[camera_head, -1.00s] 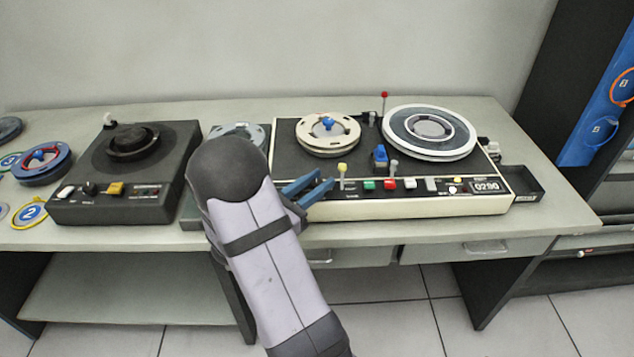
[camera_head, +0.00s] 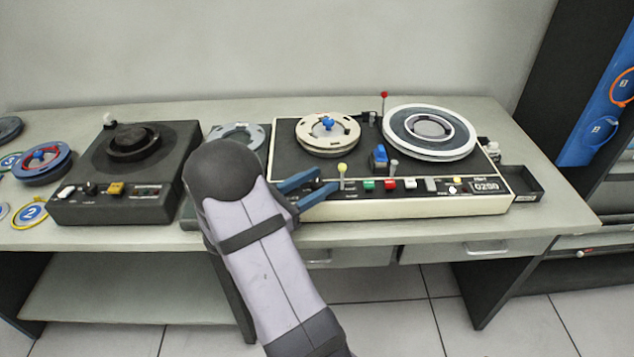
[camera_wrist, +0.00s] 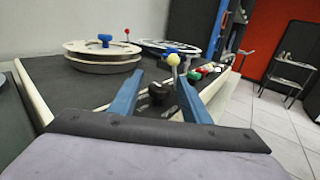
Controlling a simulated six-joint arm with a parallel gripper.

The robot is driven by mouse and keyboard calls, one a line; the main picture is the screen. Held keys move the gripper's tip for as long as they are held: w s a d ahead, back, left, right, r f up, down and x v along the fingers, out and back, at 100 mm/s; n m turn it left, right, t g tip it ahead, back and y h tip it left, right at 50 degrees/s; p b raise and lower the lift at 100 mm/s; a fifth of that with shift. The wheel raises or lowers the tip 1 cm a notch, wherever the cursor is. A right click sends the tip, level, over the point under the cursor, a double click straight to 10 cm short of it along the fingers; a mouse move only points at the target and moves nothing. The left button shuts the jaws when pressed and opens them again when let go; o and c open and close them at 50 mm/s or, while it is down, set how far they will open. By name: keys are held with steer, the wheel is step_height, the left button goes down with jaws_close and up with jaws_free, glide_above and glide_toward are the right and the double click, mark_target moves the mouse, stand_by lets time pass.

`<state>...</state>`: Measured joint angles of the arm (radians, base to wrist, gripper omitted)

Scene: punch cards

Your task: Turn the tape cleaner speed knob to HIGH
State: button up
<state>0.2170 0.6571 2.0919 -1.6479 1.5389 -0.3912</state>
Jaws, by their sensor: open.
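A cream-sided deck with a black top (camera_head: 285,155) stands right of centre and carries two reels. In the wrist view, a black knob (camera_wrist: 157,94) on its front panel sits between my two blue fingers. My gripper (camera_head: 328,179) is open at the deck's front left corner, and its fingers hide this knob in the head view. In the wrist view my gripper (camera_wrist: 161,80) straddles the knob, with a finger on each side; I cannot tell whether they touch it. The knob's pointer and the speed labels cannot be read.
A yellow-tipped lever (camera_head: 342,170) stands close to my fingertips. Coloured buttons (camera_head: 390,184) run along the panel to its right. A dark deck (camera_head: 120,205) with its own small knob stands at left. The tan reel (camera_head: 328,134) sits behind my fingers.

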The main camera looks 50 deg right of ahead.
mark_target(312, 186)
steer(key=shift+w+a+b, duration=0.25)
steer(key=shift+a, duration=1.6)
steer(key=shift+w+a+b, duration=0.2)
steer(key=shift+a+b, duration=0.05)
steer(key=shift+a, duration=1.55)
steer(key=shift+r+p, duration=0.35)
steer(key=r+y+p, duration=0.1)
steer(key=p, duration=0.1)
steer(key=a+r+y+p, duration=0.1)
steer(key=y, duration=0.1)
steer(key=a+y+p, duration=0.1)
steer(key=p, duration=0.1)
steer(key=shift+w+r+t+y+p, duration=0.1)
steer(key=shift+r+t+y+p, duration=0.2)
steer(key=shift+r+t, duration=0.1)
steer(key=shift+p+x, duration=0.4)
steer(key=shift+x, duration=3.2)
